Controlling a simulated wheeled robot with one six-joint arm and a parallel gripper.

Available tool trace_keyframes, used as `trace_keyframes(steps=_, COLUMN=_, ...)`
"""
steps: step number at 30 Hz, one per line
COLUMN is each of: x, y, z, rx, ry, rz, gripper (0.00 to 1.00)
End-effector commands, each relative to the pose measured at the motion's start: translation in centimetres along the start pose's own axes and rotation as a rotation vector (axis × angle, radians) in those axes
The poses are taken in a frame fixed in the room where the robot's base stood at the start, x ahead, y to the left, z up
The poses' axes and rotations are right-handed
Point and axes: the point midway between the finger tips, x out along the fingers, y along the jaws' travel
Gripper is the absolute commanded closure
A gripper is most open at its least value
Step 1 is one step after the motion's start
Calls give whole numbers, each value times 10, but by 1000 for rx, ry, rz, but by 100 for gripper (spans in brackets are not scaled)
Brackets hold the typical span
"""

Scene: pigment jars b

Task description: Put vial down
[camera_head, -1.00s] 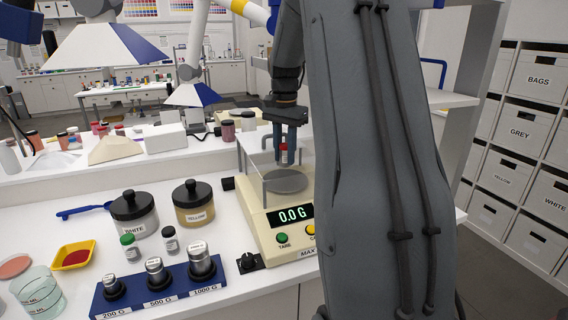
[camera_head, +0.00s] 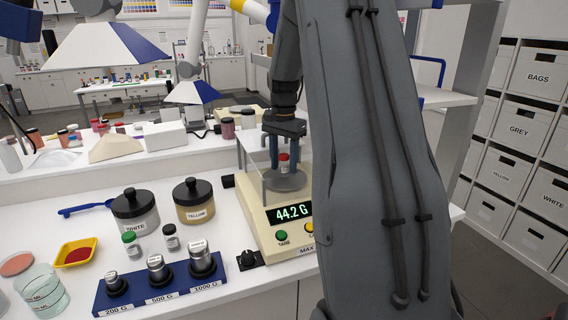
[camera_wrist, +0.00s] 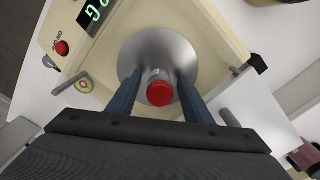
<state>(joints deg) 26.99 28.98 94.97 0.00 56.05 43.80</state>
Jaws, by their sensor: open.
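A small vial with a red cap (camera_head: 284,160) stands upright on the round metal pan (camera_head: 285,183) of the scale. The scale (camera_head: 268,222) is cream coloured and its display reads 44.2 G. My gripper (camera_head: 284,168) is open, with one blue finger on each side of the vial. In the wrist view the vial's red cap (camera_wrist: 160,93) lies between the spread fingertips (camera_wrist: 158,92), with gaps on both sides. The pan (camera_wrist: 183,55) shows behind it.
Clear shield panels stand around the pan. Left of the scale are a yellow-labelled jar (camera_head: 194,202), a white-labelled jar (camera_head: 136,212), two small vials and a blue weight rack (camera_head: 160,287). A yellow tray (camera_head: 76,252) and a beaker (camera_head: 38,291) stand further left.

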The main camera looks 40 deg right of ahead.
Motion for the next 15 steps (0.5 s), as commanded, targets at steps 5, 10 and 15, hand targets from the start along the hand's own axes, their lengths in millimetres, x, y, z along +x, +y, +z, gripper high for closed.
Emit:
trace_keyframes(steps=5, x=-4, y=0, z=0, rx=0, ry=0, rz=-1, gripper=54)
trace_keyframes(steps=10, x=-24, y=-1, z=-1, rx=0, ry=4, rz=-4, gripper=54)
trace_keyframes(steps=15, x=-58, y=-1, z=-1, rx=1, ry=4, rz=-4, gripper=54)
